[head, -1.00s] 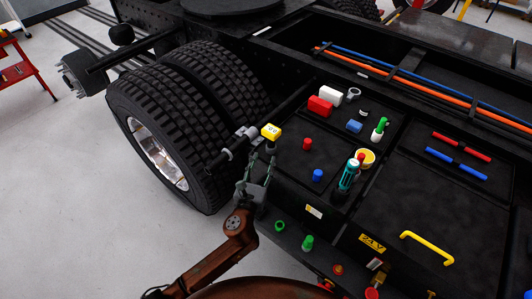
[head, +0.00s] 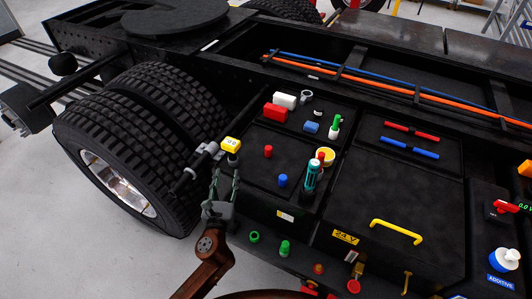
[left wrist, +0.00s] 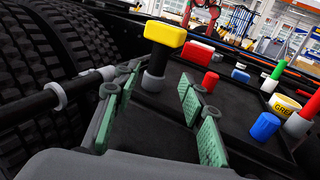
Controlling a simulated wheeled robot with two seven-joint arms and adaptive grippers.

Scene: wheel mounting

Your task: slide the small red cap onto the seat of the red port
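The small red cap (head: 268,152) looks like a short red cylinder standing on the black box top. It also shows in the left wrist view (left wrist: 209,82), beyond my fingers. Low on the front panel is a small red fitting (head: 319,268), perhaps the red port; I cannot tell for sure, and its seat is too small to make out. My left gripper (head: 225,180) is at the box's left front edge, below the yellow-topped post. In the left wrist view my left gripper (left wrist: 155,115) has its green pads apart with nothing between them. My right gripper is not in view.
The yellow-topped post (head: 231,145) stands close to my left fingers. A blue cap (head: 283,180), a teal tool (head: 311,178) and a yellow cup (head: 327,156) stand nearby. Green fittings (head: 285,248) are on the front panel. Large tyres (head: 130,140) are at the left.

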